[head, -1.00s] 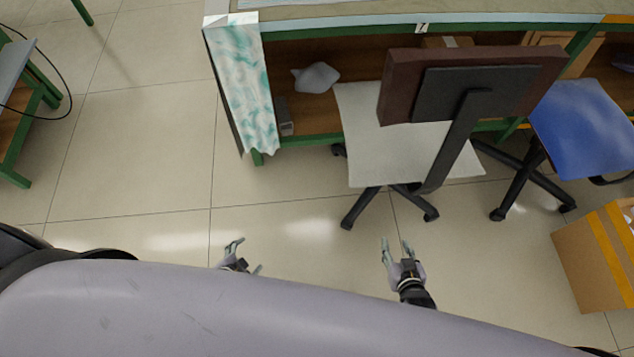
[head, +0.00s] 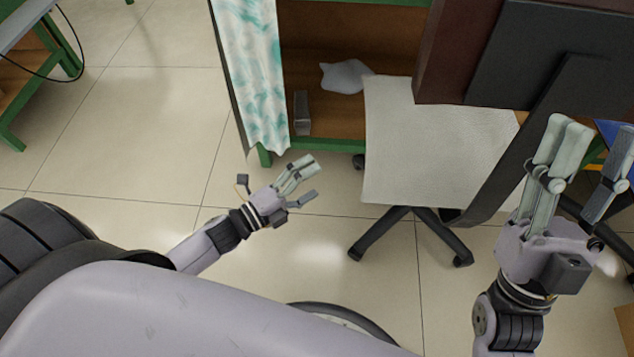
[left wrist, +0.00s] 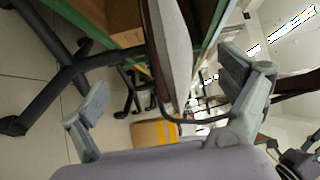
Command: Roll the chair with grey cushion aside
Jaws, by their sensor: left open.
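The chair with the grey cushion has a pale grey seat (head: 430,150), a dark brown backrest (head: 455,50) with a black back support, and a black wheeled base (head: 410,230). It stands partly at the desk's opening. My left gripper (head: 309,180) is open and empty, left of the seat and apart from it in the head view. In the left wrist view, the seat (left wrist: 172,50) shows edge-on beyond the spread fingers (left wrist: 165,95). My right gripper (head: 588,150) is open, in front of the chair's right side. Whether it touches the back support is unclear.
A green-framed desk with wooden shelves (head: 330,40) stands behind the chair, with a patterned cloth (head: 252,75) at its left end. A blue chair (head: 612,130) is mostly hidden at right. A cardboard box (head: 625,325) is at the right edge.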

